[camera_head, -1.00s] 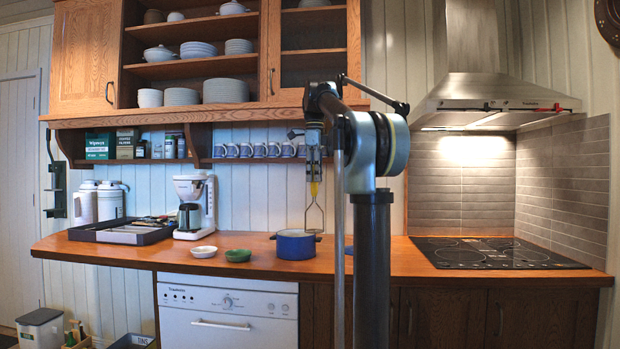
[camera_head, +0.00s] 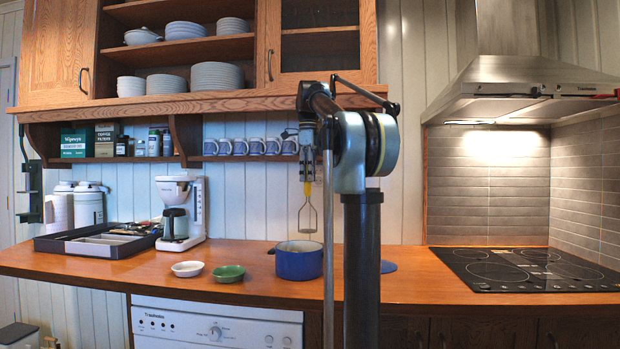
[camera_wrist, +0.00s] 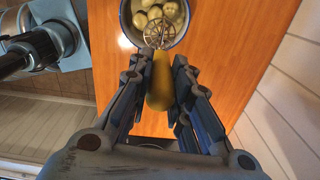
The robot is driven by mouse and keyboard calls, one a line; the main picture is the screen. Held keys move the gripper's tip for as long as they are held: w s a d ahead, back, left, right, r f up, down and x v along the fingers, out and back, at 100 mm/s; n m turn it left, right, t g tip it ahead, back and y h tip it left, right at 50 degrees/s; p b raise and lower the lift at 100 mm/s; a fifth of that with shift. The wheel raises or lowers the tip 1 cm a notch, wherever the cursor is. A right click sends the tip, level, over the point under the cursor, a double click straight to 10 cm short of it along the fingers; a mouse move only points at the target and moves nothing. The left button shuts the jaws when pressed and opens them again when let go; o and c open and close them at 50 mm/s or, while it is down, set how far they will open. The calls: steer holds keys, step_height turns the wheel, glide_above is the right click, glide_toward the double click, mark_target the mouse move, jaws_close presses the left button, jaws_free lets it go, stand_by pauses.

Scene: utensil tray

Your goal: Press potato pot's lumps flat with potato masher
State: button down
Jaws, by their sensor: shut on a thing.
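My gripper (camera_head: 307,171) is shut on the yellow handle of the potato masher (camera_head: 307,214) and holds it upright above the counter. In the wrist view my gripper (camera_wrist: 158,88) grips the yellow handle, and the masher's round wire head (camera_wrist: 157,33) shows beyond it. The blue potato pot (camera_head: 298,262) stands on the counter below the masher. In the wrist view the pot (camera_wrist: 184,34) holds several pale potato lumps (camera_wrist: 150,14). The masher head overlaps the pot's near rim in that view. In the head view the head hangs above the pot, apart from it.
A white bowl (camera_head: 187,268) and a green bowl (camera_head: 229,273) stand left of the pot. A utensil tray (camera_head: 97,241) and a coffee maker (camera_head: 181,212) are farther left. The cooktop (camera_head: 525,268) is at the right.

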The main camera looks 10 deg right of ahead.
mark_target(309, 196)
steer(key=shift+w, duration=0.1)
steer(key=shift+d, duration=0.2)
steer(key=shift+f, duration=5.8)
steer(key=shift+r, duration=2.3)
